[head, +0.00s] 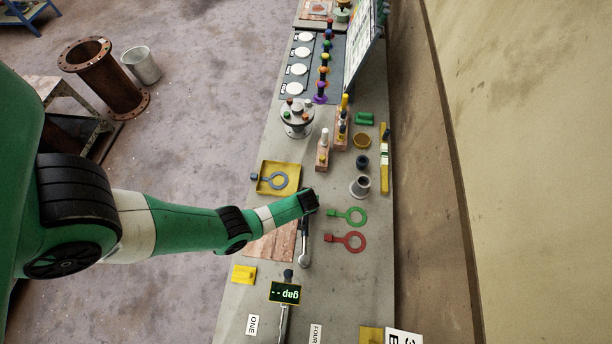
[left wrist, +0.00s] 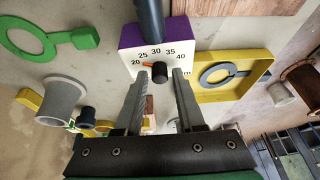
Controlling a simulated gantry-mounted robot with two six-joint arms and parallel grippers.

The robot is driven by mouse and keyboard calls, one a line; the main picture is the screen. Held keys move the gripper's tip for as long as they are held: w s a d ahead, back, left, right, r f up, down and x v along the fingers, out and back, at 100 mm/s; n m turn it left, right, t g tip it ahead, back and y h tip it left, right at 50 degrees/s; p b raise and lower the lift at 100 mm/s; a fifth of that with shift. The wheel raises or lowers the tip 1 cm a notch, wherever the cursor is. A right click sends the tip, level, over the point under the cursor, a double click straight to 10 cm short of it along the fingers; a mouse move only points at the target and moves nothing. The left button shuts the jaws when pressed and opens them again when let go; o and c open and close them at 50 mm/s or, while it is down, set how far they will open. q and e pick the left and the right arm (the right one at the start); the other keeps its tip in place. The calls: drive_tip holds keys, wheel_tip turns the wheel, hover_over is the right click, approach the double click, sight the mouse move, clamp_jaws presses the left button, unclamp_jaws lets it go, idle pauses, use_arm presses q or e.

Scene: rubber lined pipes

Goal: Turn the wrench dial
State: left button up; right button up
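The wrench dial shows in the left wrist view as a purple box (left wrist: 126,38) with a white numbered face (left wrist: 183,46) reading 20 to 40. Its black knob (left wrist: 160,75) has an orange pointer (left wrist: 148,65) aimed left, near the 20. A dark shaft (left wrist: 150,18) runs up from the box. My left gripper (left wrist: 161,74) is open, its two fingers on either side of the knob; I cannot tell whether either touches it. In the head view the wrench (head: 304,248) lies on the bench below my left arm's end (head: 310,201), which hides the dial. My right gripper is not in view.
A yellow tray (head: 262,186) with a grey ring spanner lies left of my arm's end. Green (head: 353,216) and red (head: 352,242) ring spanners lie to its right. A grey cup (head: 360,188) stands behind them. A small display (head: 285,293) stands nearer.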

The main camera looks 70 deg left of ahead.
use_arm(q)
clamp_jaws()
drive_tip(key=shift+m, duration=0.4)
drive_tip(key=m, duration=0.1)
drive_tip(key=m+t+h+p, duration=0.1)
drive_tip(key=shift+s+a+m, duration=0.1)
drive_tip(key=shift+s+m, duration=0.1)
drive_tip(key=shift+m, duration=0.1)
drive_tip(key=m+t, duration=0.1)
drive_tip(key=m, duration=0.1)
drive_tip(key=shift+a+m+h, duration=0.1)
drive_tip(key=shift+m+h, duration=0.2)
drive_tip(key=shift+h, duration=0.1)
drive_tip(key=m+h, duration=0.1)
drive_tip(key=m, duration=0.1)
drive_tip(key=shift+f+m+t, duration=0.1)
drive_tip(key=shift+m+t, duration=0.3)
drive_tip(key=m, duration=0.1)
drive_tip(key=m+h, duration=0.1)
drive_tip(key=shift+a+m+b, duration=0.2)
drive_tip(key=shift+m+b, duration=0.1)
drive_tip(key=shift+b, duration=0.1)
drive_tip(key=shift+s+m+h, duration=0.1)
drive_tip(key=shift+m+h, duration=0.4)
drive_tip(key=shift+m, duration=0.4)
drive_tip(key=shift+a+m+h, duration=0.15)
drive_tip(key=shift+m+h, duration=0.85)
drive_tip(key=shift+m, duration=1.2)
